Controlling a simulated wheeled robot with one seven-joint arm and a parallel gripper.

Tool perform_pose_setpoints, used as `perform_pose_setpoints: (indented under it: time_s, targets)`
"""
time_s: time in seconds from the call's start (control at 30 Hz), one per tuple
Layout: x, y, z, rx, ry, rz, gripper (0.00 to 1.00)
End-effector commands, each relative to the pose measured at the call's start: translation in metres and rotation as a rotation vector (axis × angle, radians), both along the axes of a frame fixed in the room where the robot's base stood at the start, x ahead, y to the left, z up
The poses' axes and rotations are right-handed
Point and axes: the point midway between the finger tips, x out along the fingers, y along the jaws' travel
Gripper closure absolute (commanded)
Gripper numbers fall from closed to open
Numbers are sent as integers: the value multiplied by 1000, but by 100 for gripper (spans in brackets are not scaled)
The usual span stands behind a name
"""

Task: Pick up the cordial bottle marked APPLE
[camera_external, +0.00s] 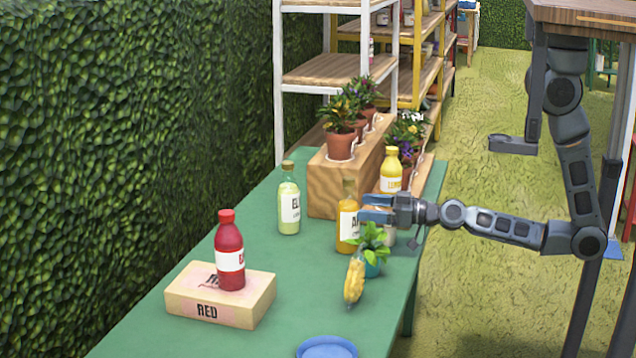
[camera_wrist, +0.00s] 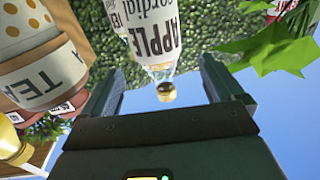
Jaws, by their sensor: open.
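The cordial bottle marked APPLE (camera_external: 347,228) is amber with a white label and stands upright on the green table (camera_external: 285,265). In the wrist view the APPLE bottle (camera_wrist: 158,45) appears upside down, its label readable and its gold cap pointing down the picture. My gripper (camera_external: 364,207) is open beside the bottle, its blue fingers pointing left at it. In the wrist view the bottle shows ahead, in the gap of my gripper (camera_wrist: 160,75). I cannot tell whether the fingers touch it. The gripper hides part of the bottle's right side.
A small potted plant (camera_external: 373,262) and a yellow corn cob (camera_external: 354,281) are close in front. A jar marked TEA (camera_wrist: 40,75) is beside the gripper. A red bottle (camera_external: 229,250) stands on a block.

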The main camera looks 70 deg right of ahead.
Motion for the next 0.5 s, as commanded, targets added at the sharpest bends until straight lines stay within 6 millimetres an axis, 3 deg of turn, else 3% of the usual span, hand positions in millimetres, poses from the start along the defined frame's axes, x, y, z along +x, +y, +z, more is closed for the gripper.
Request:
perform_pose_setpoints:
  time_s: [0.5]
  targets:
    - [45, 3, -7, -3, 18, 2, 6]
